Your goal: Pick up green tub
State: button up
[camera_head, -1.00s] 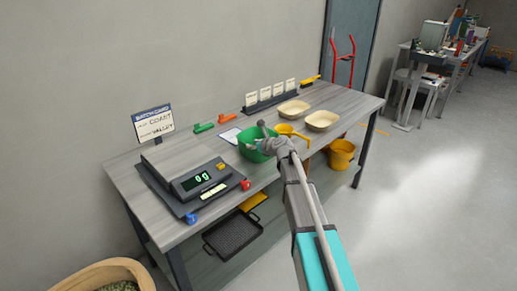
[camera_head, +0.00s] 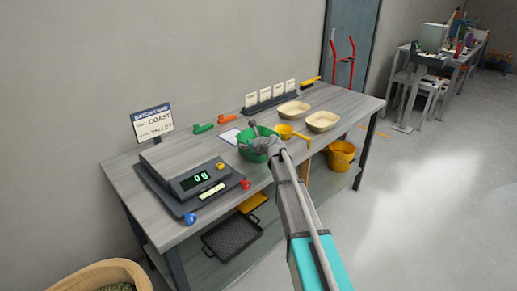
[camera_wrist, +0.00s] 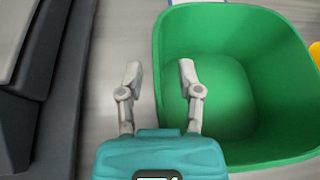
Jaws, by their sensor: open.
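The green tub (camera_head: 246,146) stands upright on the workbench, right of the scale. In the wrist view the tub (camera_wrist: 262,68) fills the right half and looks empty inside. My gripper (camera_head: 258,131) is at the tub in the head view and hides part of it. In the wrist view my gripper (camera_wrist: 160,75) is open, its fingers pointing toward the bench. I cannot tell whether either touches the wall.
The scale (camera_head: 200,180) stands close on the left, with its dark edge (camera_wrist: 62,90) near my left finger. A yellow scoop (camera_head: 285,130) lies just right of the tub. Two cream trays (camera_head: 322,121) stand further right. Bare bench (camera_head: 345,97) lies at the far right.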

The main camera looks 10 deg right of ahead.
jog(key=shift+c, duration=0.2)
grip_shut()
jog(key=shift+r, duration=0.1)
dwell(0.4)
jog(key=shift+r+p, duration=0.9)
jog(key=shift+p, duration=0.1)
jog(key=s+a+r+p, duration=0.1)
jog(key=s+r+p, duration=1)
jog(key=s, duration=0.3)
jog(key=shift+a, duration=0.35)
